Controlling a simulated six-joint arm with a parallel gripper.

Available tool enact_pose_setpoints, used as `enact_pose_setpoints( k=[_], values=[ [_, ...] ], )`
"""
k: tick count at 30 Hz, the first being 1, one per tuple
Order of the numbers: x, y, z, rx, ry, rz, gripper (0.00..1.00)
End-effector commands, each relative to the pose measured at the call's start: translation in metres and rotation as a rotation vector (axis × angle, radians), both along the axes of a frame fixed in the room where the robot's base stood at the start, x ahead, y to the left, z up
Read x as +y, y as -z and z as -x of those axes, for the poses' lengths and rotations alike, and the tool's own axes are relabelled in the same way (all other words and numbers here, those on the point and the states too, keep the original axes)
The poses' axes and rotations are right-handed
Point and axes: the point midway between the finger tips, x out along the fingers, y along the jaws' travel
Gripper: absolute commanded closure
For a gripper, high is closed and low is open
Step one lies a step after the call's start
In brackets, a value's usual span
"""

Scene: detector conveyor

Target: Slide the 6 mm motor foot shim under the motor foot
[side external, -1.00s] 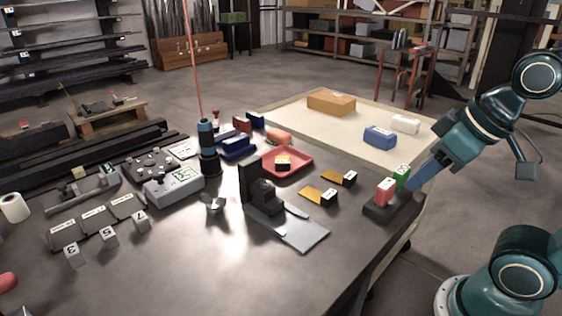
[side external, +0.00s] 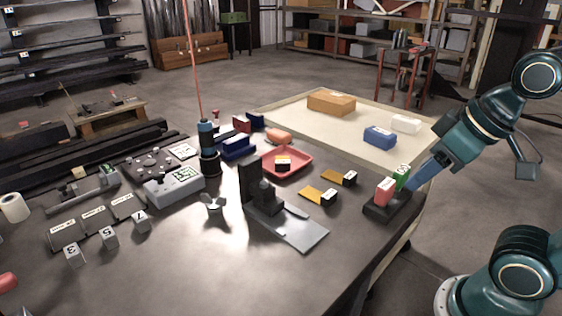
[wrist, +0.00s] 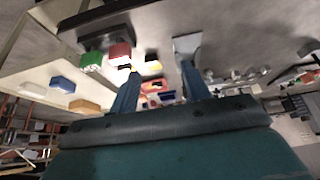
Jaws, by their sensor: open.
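Two yellow shims with black, white-labelled ends, a nearer one (side external: 318,196) and a farther one (side external: 339,178), lie on the dark table. A similar black and yellow piece (side external: 283,163) sits in the red tray. Their labels are too small to read, so I cannot tell which is 6 mm. The black motor-like unit with an upright plate (side external: 262,193) stands left of the shims, on a grey base plate; the gap under its foot cannot be made out. My gripper (side external: 413,184) is at the table's right edge, beside the red and green blocks. In the wrist view its fingers (wrist: 160,72) are apart, with nothing seen between them.
A dark holder (side external: 384,212) carries the red block (side external: 384,191) and green block (side external: 402,177) close to my gripper. The red tray (side external: 305,160) lies behind the shims. A grey instrument box (side external: 172,188) stands left.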

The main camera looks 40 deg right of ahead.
Motion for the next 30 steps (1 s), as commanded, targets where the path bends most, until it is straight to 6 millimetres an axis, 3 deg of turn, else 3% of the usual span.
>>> enact_pose_setpoints(
  k=[8,14,22,30],
  values=[
    [0.001,-0.002,-0.003,0.004,0.01,-0.009,0.53],
    [0.006,-0.011,-0.018,0.033,0.065,-0.064,0.53],
    [0.012,-0.032,-0.061,0.116,0.224,-0.209,0.53],
    [0.005,-0.046,-0.11,0.22,0.409,-0.348,0.53]
  ],
)
